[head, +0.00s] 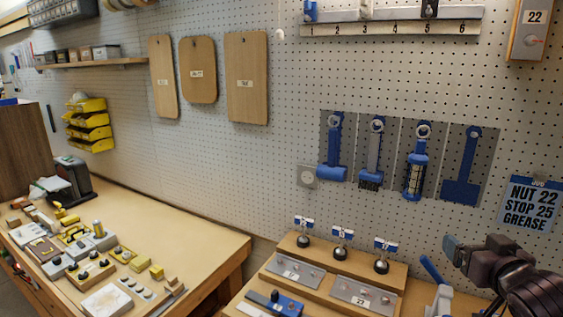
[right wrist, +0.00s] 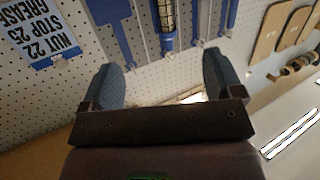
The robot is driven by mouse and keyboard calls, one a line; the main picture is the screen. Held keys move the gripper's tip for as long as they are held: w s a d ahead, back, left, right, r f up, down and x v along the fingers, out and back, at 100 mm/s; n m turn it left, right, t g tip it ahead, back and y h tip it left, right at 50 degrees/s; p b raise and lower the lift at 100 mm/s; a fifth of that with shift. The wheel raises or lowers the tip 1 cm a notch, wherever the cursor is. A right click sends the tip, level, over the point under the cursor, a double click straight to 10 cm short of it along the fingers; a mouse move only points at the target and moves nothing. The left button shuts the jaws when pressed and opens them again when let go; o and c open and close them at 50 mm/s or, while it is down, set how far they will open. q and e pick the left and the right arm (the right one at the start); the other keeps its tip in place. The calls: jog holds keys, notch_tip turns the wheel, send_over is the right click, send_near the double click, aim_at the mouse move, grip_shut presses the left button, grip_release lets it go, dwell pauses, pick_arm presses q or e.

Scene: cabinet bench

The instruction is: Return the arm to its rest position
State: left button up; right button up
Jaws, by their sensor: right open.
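My right arm comes in at the lower right of the head view, and its gripper (head: 450,249) is in front of the pegboard, right of the wooden stepped stand. The right wrist view shows the two blue-grey fingers of this gripper (right wrist: 160,85) spread wide apart with nothing between them but the distant pegboard. It is open and empty. My left gripper is in neither view.
The stepped stand (head: 383,289) holds knobs and labelled plates. Blue tools (head: 331,150) hang on the pegboard (head: 220,160). A blue-handled item (head: 432,270) stands close below the right gripper. A sign (head: 531,204) hangs nearby. The left bench (head: 190,230) has bare room at its right.

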jog(key=s+a+f+g, duration=0.3)
jog(key=s+f+g, duration=0.1)
jog(key=s+f, duration=0.45)
jog(key=s+a+f+n+g, duration=0.1)
jog(key=s+a+f+g, duration=0.3)
jog(key=s+f, duration=0.45)
jog(key=s+a+f+g, duration=0.3)
jog(key=s+f+g, duration=0.2)
jog(key=s+f, duration=0.35)
jog(key=w+f+t, duration=0.3)
jog(key=f+t, duration=0.1)
jog(key=f, duration=0.2)
jog(key=w+f+t+y+b, duration=0.1)
jog(key=w+f+t, duration=0.2)
jog(key=f+t, duration=0.1)
jog(key=shift+w+a+f+n+y, duration=0.2)
jog(key=shift+w+f+n+y, duration=0.15)
jog(key=shift+f, duration=0.55)
